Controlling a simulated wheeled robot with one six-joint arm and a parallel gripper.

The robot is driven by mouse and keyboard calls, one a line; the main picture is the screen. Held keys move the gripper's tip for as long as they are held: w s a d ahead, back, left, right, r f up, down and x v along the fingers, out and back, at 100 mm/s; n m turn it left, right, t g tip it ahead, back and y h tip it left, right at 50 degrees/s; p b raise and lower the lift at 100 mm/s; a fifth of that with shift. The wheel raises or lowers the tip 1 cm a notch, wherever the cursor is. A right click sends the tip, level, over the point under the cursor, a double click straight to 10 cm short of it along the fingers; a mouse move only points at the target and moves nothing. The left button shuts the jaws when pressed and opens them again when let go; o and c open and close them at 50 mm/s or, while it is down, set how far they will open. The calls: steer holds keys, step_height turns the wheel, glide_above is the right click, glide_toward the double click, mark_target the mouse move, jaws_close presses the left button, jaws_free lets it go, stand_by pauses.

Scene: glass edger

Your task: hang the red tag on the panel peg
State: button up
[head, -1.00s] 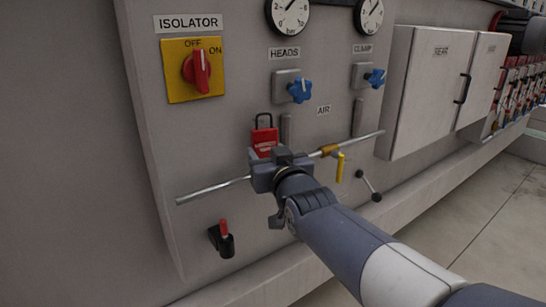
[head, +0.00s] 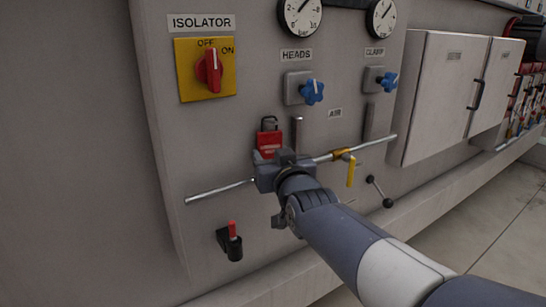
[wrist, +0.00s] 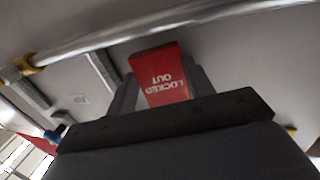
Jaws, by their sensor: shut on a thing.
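The red tag (head: 268,144) has a dark loop at its top and stands upright just beyond my gripper (head: 274,160) in the head view. In the wrist view my gripper (wrist: 162,100) is shut on the red tag (wrist: 162,82), which reads "LOCKED OUT" upside down. The tag is in front of the grey panel (head: 185,140), below and right of the isolator; I cannot tell the gap to the panel. I cannot make out the panel peg for certain in either view; it may be hidden.
A metal pipe (head: 220,192) with a yellow-handled valve (head: 351,172) crosses behind my gripper. A black fitting with a red tip (head: 230,241) sits below. Above are the isolator switch (head: 208,70) and a blue knob (head: 312,92). White cabinets (head: 440,95) stand at right.

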steer(key=o, duration=1.1)
steer(key=shift+s, duration=0.15)
steer(key=v, duration=1)
steer(key=shift+s+d+b, duration=0.2)
steer(key=shift+s+b, duration=0.05)
steer(key=shift+b, duration=0.15)
steer(key=shift+w, duration=0.15)
steer(key=p+x, duration=0.1)
steer(key=x, duration=0.9)
steer(key=shift+w+a, duration=0.2)
steer(key=shift+w, duration=0.15)
steer(key=shift+s+d+r, duration=0.1)
steer(key=shift+s+r, duration=0.1)
steer(key=shift+p, duration=0.3)
